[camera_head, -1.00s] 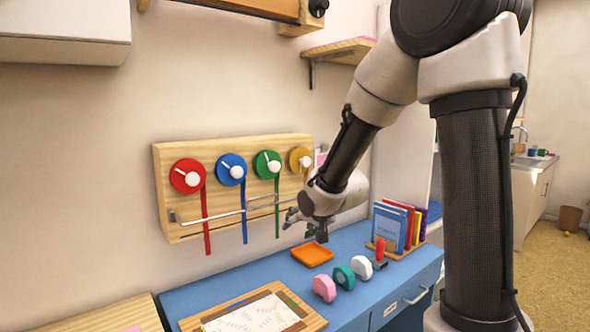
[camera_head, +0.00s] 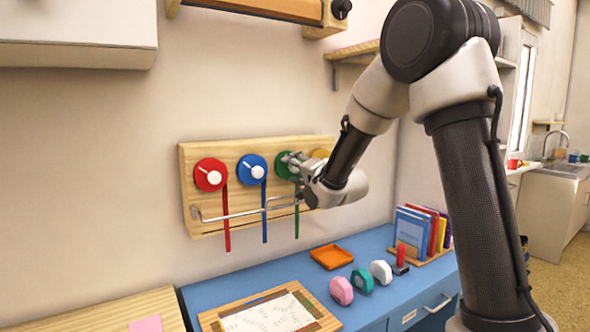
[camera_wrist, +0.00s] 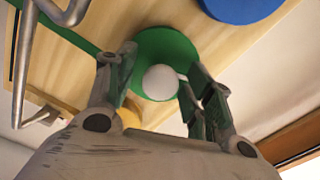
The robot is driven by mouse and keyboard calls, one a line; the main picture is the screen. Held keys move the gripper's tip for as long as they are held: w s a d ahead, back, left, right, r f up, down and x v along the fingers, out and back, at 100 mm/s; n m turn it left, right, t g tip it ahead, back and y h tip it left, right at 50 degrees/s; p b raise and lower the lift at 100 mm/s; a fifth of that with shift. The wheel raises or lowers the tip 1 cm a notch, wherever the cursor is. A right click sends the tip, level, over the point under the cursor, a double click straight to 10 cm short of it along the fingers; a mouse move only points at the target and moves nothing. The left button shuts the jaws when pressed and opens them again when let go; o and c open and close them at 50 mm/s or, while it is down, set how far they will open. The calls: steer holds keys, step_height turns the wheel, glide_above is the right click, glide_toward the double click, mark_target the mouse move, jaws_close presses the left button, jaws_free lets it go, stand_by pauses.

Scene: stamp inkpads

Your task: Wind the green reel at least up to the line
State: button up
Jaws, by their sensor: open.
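The green reel (camera_head: 283,165) is on the wooden wall board (camera_head: 190,188), third from the left, and my gripper (camera_head: 296,163) hides much of it in the head view. A green ribbon (camera_head: 297,218) hangs from it past the metal rail. In the wrist view the green reel (camera_wrist: 180,48) shows its round white knob (camera_wrist: 160,82). My gripper (camera_wrist: 160,85) is open there, with one finger on each side of the knob. I cannot tell whether the fingers touch it. The line is not clear to see.
The red reel (camera_head: 211,175) and blue reel (camera_head: 252,168) sit to the left, the yellow reel (camera_head: 321,154) to the right. A metal rail (camera_head: 235,214) sticks out below. The blue desk (camera_head: 215,293) holds an orange tray (camera_head: 331,257), stamps and books.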

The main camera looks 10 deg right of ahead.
steer(key=shift+w, duration=0.1)
steer(key=c, duration=1)
